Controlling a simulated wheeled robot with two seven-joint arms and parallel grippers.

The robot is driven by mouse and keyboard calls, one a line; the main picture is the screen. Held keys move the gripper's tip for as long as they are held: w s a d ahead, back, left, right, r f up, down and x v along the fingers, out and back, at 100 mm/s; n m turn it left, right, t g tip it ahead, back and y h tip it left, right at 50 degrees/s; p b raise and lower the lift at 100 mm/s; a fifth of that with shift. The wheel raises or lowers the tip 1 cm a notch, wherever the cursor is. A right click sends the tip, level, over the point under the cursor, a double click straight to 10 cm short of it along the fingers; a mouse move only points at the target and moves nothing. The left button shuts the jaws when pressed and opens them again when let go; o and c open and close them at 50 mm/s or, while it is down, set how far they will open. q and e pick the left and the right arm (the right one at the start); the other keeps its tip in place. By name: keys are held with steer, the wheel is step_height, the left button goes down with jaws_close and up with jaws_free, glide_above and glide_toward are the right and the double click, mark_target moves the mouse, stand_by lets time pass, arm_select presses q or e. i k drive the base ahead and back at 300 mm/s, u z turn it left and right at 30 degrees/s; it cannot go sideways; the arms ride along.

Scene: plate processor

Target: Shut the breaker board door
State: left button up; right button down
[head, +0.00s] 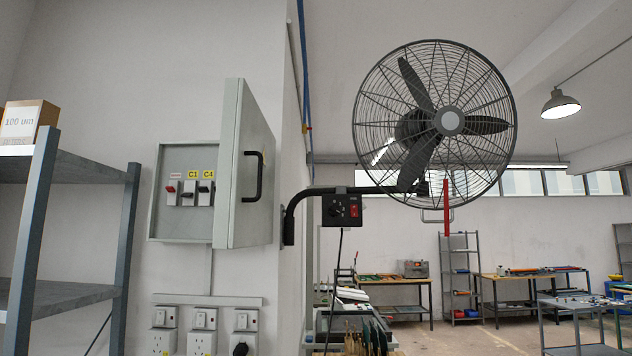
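The breaker board (180,224) is a light grey box on the white wall, left of the middle of the head view. Its door (234,190) stands open, hinged out on the right side and swung out from the wall. A black handle (258,177) is on the door's outer face. Inside the box a row of switches (188,193) shows, with yellow labels such as C1 and C4; the door hides the right part of the inside. Neither of my grippers is in the head view.
A shelf rack (75,170) with a cardboard box (30,122) stands at the left. Sockets (202,335) are on the wall below the board. A large wall fan (435,122) on a bent arm, with a control box (342,210), juts out right of the door. Workbenches (520,276) stand farther back.

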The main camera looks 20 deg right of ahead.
mark_target(244, 205)
steer(key=z, duration=0.6)
steer(key=i, duration=1.15)
steer(key=u, duration=0.3)
steer(key=k, duration=0.75)
steer(key=z, duration=0.45)
